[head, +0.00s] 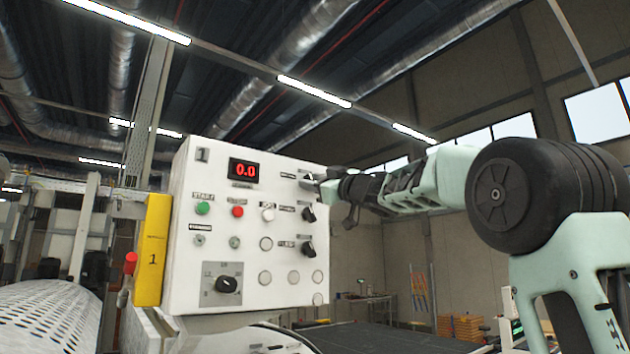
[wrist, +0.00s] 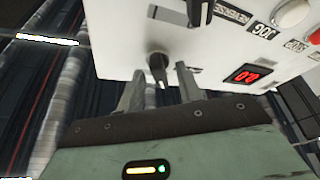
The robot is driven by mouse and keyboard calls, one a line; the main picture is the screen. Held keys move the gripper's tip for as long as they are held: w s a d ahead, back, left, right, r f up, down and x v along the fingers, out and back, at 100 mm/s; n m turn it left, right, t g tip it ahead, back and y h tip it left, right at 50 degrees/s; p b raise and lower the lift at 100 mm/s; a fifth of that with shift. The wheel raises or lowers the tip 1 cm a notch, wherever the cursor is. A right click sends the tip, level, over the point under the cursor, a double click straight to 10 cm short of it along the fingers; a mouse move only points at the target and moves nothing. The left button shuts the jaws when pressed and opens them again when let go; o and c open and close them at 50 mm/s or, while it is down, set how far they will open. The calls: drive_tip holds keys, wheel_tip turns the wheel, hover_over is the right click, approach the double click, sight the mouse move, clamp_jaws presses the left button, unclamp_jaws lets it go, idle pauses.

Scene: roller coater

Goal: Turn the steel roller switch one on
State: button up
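A white control panel (head: 240,290) marked "1" faces me, with a column of black rotary switches on its right side. The top switch is largely hidden by my gripper (head: 317,184) in the head view. In the wrist view, a black switch knob (wrist: 157,63) shows between the tips of my gripper (wrist: 159,71). The fingers are apart, one on each side of the knob, with no clear contact. A second black switch (head: 309,213) and a third (head: 309,248) sit lower in the head view.
A red display (head: 244,170) reads 0.0. A green button (head: 203,208), a red button (head: 238,211) and a large dial (head: 227,284) are on the panel. A yellow box (head: 152,250) is on its left, beside a perforated roller (head: 45,315).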

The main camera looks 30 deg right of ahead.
clamp_jaws()
drive_tip(key=shift+m+h, duration=0.3)
drive_tip(key=shift+m, duration=0.3)
drive_tip(key=shift+a+f+m+t+h+b, duration=0.1)
drive_tip(key=shift+m+h+b, duration=0.55)
drive_tip(key=shift+m+h, duration=1.35)
drive_tip(key=shift+m+t+h+b, duration=0.1)
drive_tip(key=shift+m+h+b, duration=0.55)
drive_tip(key=shift+m, duration=2.6)
drive_tip(key=shift+a+f+m+t+h+b, duration=0.1)
drive_tip(key=shift+m+h+b, duration=0.5)
drive_tip(key=shift+m+h, duration=1.4)
drive_tip(key=shift+r+m+y+b, duration=0.15)
drive_tip(key=shift+m+y+b, duration=0.25)
drive_tip(key=shift+m, duration=0.65)
unclamp_jaws()
